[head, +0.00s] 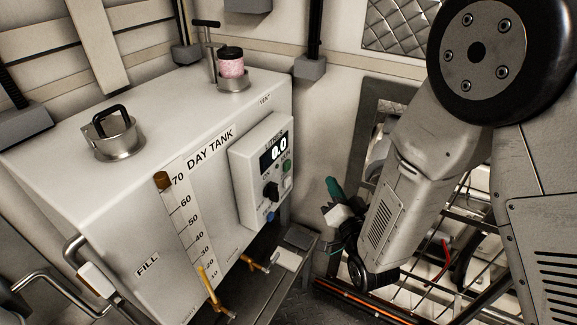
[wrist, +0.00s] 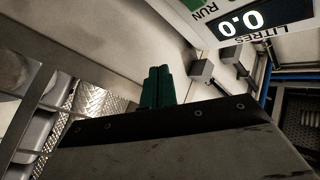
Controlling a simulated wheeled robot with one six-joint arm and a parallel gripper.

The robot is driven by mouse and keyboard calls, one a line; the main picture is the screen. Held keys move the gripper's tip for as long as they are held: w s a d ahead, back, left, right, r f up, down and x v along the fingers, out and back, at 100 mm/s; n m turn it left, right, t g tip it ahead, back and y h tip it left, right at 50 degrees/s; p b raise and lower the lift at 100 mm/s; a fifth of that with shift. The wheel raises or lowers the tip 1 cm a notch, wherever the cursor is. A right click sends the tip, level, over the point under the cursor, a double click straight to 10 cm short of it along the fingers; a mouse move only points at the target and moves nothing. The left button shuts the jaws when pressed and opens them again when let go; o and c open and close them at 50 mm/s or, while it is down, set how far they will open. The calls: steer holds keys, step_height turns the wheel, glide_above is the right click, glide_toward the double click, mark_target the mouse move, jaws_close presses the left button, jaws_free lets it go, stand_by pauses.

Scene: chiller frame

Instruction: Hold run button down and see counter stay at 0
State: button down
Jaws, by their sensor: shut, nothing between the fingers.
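The control box (head: 248,178) is on the side of the white day tank (head: 140,190). Its counter display (head: 273,152) reads 0.0 under the word LITRES. It also shows upside down in the wrist view (wrist: 241,24), again reading 0.0. The green run button (head: 287,167) is at the box's right, below the display. In the wrist view the button is only a green patch (wrist: 197,3) at the top edge, by the label RUN. My gripper (head: 333,186) has teal fingers, shut and empty, to the right of the box and apart from it. The fingers (wrist: 158,72) point up in the wrist view.
A black knob (head: 271,192) and a blue button (head: 270,217) are lower on the box. Yellow-handled valves (head: 208,285) stick out at the tank's lower front. A metal rack with pipes (head: 440,265) stands at the right, behind my arm. A gap separates gripper and box.

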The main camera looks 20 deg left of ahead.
mark_target(287, 165)
steer(key=shift+a, duration=0.1)
steer(key=a, duration=0.8)
steer(key=shift+w+a, duration=0.3)
steer(key=shift+w, duration=0.05)
steer(key=shift+a, duration=0.1)
stand_by(1.9)
steer(key=shift+a, duration=0.3)
steer(key=shift+a, duration=0.45)
stand_by(1.4)
steer(key=shift+d, duration=0.15)
stand_by(2.0)
steer(key=shift+d, duration=0.7)
